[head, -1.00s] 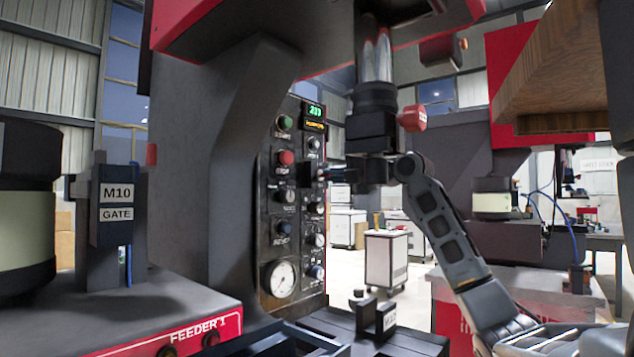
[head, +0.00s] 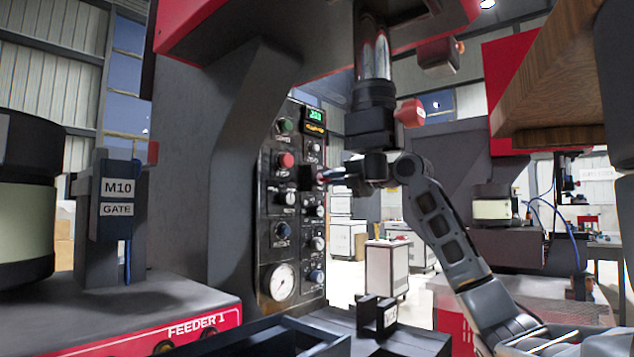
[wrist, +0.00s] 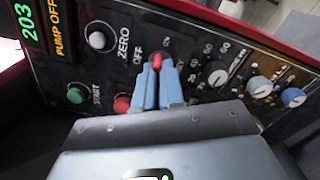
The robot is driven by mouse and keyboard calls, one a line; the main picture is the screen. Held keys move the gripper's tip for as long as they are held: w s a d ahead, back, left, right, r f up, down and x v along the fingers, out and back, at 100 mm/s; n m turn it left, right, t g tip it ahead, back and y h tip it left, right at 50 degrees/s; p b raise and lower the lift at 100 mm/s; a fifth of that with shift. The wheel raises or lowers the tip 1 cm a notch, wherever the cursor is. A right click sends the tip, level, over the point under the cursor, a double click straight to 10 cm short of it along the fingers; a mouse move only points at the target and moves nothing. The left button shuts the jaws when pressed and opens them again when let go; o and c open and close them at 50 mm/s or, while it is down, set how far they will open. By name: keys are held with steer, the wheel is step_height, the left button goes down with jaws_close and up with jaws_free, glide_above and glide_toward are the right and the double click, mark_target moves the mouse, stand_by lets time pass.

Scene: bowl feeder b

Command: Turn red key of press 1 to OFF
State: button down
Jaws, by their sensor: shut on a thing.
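The red key (wrist: 157,62) sits in the black control panel of the press, between the printed words OFF and ON in the wrist view. My gripper (wrist: 157,72) is shut on the key, with one blue-grey finger on each side of it. In the head view my gripper (head: 324,177) reaches the panel (head: 266,238) from the right, at mid height. The key itself is mostly hidden there by the fingers. Its exact angle is hard to tell.
A red button (wrist: 122,104) and a green START button (wrist: 76,96) are close to the fingers. The display (head: 315,113) is lit. A gauge (head: 282,282) is low on the panel.

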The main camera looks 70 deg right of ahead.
steer(key=shift+f+n+b, duration=0.1)
steer(key=shift+n+b, duration=1.45)
steer(key=shift+n, duration=0.65)
